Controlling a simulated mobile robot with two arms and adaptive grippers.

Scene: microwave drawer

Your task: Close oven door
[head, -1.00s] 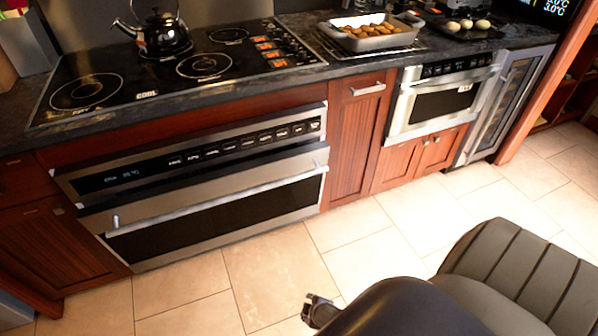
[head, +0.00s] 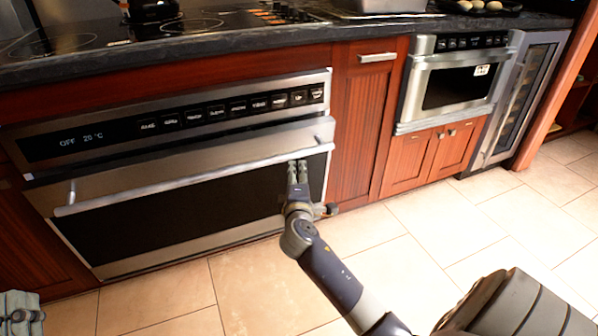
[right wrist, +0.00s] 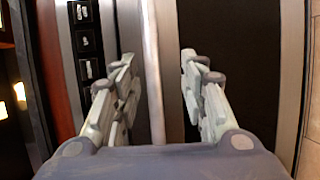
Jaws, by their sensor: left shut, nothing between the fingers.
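The oven (head: 180,180) is a steel built-in unit with a dark glass door (head: 180,215) and a long bar handle (head: 190,180). A dark gap shows between the control panel and the door top; the door looks slightly ajar. My right gripper (head: 297,170) is in front of the door's right part, just below the handle. In the right wrist view its fingers (right wrist: 157,75) are spread and empty, pointing at the door, with the bright handle bar (right wrist: 152,60) running between them in the picture. Contact cannot be told. My left gripper (head: 20,312) is at the bottom left corner, partly cut off.
The dark countertop and cooktop (head: 180,28) lie above the oven. A red cabinet (head: 360,130), a microwave drawer (head: 455,85) and a glass-fronted cooler (head: 515,100) stand to the right. The tiled floor (head: 420,225) in front is clear.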

